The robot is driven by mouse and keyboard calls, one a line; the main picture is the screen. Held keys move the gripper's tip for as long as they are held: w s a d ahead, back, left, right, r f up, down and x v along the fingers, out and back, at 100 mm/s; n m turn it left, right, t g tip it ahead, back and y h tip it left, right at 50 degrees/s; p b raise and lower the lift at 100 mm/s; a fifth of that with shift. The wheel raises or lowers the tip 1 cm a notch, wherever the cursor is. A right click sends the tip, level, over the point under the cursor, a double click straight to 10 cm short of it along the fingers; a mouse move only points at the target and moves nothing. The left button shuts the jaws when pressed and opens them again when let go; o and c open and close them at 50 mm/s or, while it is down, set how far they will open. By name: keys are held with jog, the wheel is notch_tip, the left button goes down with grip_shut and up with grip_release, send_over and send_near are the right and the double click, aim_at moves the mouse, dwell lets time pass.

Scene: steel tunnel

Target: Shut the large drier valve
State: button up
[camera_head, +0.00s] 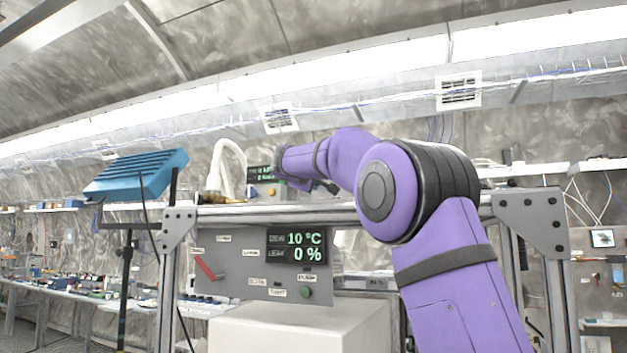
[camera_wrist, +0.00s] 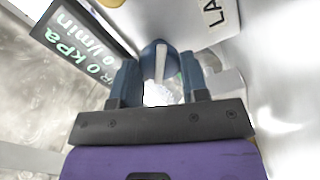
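A dark blue knob with a pale raised handle (camera_wrist: 160,62) sits on a light panel in the wrist view. A partly cut-off label beginning "LA" (camera_wrist: 213,12) is beside it, so it appears to be the large drier valve. My gripper (camera_wrist: 160,75) has its two blue-grey fingers spread apart, one on each side of the knob. I cannot tell whether they touch it. In the head view my purple arm reaches over the top of the frame, and the fingers and the knob cannot be made out there.
A display (camera_wrist: 75,35) reading 0 kPa stands left of the knob. In the head view, a grey panel (camera_head: 235,262) with a red lever (camera_head: 205,268) and a 10 °C display (camera_head: 297,246) hangs below the metal rail. A white hose (camera_head: 228,160) stands behind; a blue box (camera_head: 137,174) is at left.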

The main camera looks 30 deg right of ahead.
jog(key=o, duration=0.5)
jog(key=shift+c, duration=0.2)
jog(key=shift+a, duration=0.1)
jog(key=v, duration=1)
jog(key=shift+s+a, duration=0.25)
jog(key=shift+s, duration=0.05)
